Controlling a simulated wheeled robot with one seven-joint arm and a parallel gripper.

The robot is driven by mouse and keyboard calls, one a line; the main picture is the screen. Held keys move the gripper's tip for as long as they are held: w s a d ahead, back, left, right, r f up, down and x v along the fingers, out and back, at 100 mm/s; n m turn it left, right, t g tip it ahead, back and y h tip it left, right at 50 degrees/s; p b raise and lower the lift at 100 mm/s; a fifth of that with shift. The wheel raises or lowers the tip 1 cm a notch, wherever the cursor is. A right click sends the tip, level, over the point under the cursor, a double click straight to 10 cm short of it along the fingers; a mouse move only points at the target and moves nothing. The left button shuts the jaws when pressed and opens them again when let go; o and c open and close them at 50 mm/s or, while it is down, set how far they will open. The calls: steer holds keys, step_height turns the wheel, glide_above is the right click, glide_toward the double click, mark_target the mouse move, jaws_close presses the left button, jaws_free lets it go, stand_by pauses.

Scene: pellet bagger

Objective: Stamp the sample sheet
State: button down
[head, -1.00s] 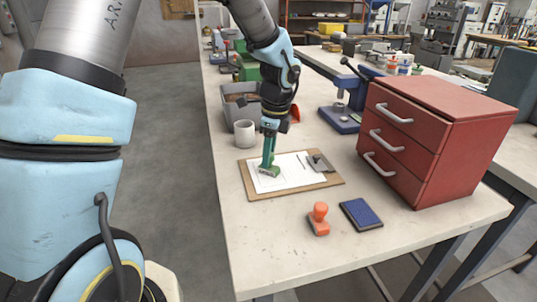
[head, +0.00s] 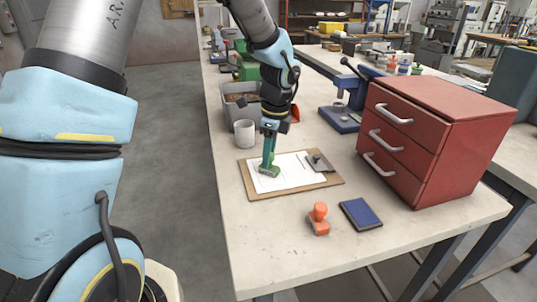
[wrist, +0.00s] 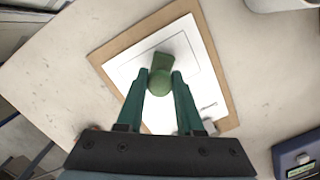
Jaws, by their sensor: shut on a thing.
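A white sample sheet (head: 290,173) with printed lines lies on a brown clipboard (head: 256,192) on the bench. My gripper (head: 268,152) is shut on a green stamp (head: 269,171), which it holds upright over the left part of the sheet. In the wrist view my gripper's green fingers (wrist: 159,78) close on the stamp's round knob, and the stamp (wrist: 162,60) is over a printed box on the sheet (wrist: 195,58). I cannot tell if its base touches the paper. An orange stamp (head: 319,219) and a blue ink pad (head: 360,214) lie in front of the clipboard.
A red drawer cabinet (head: 430,135) stands to the right. A white mug (head: 244,133) and a grey bin (head: 237,106) are behind the clipboard. A blue press (head: 342,115) stands at the back. The bench front is clear.

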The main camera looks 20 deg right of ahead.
step_height(320, 180, up, 7)
steer(key=p, duration=0.6)
steer(key=shift+p, duration=0.4)
